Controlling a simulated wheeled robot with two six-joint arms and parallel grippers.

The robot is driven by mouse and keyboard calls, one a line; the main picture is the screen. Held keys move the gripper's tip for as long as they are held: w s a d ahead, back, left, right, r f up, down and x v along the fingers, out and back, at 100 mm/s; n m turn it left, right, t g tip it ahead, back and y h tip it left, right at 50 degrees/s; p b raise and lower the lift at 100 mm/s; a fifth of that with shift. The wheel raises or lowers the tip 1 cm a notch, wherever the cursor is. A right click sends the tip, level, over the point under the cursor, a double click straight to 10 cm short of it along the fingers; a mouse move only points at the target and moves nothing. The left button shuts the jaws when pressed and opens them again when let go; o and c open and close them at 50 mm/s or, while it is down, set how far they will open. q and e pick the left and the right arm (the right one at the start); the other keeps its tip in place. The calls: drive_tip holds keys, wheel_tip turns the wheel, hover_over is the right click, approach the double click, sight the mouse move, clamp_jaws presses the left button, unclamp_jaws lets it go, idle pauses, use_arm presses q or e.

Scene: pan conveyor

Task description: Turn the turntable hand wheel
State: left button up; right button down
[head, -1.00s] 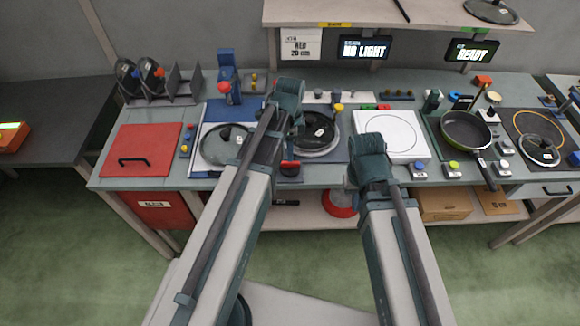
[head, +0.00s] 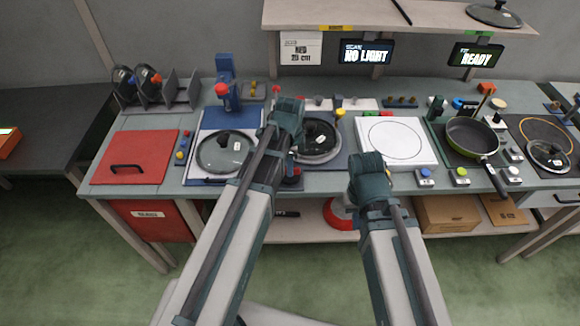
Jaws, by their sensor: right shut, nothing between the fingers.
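A glass lid (head: 318,137) with a dark rim sits on a dark round base at the middle of the bench, which looks like the turntable. A small dark part with a red top (head: 292,172) at the bench's front edge may be its hand wheel; it is partly hidden by my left arm. My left gripper (head: 287,118) is over the bench at the left side of that lid, and its fingers are hidden behind its wrist. My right gripper (head: 368,178) is shut and empty, in front of the bench edge below the white plate (head: 425,153).
A red panel (head: 142,160) and another glass lid (head: 225,152) lie to the left. A green-rimmed pan (head: 470,137) stands to the right, its handle pointing frontward. Screens read NO LIGHT (head: 366,52) and READY (head: 475,54). Several buttons line the front edge.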

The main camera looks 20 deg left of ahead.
use_arm(q)
clamp_jaws()
drive_tip(key=shift+n, duration=0.3)
drive_tip(key=n, duration=0.4)
drive_tip(key=shift+n, duration=0.4)
drive_tip(key=n, duration=0.4)
drive_tip(key=shift+n, duration=0.3)
drive_tip(key=n, duration=0.5)
drive_tip(key=shift+n, duration=2.3)
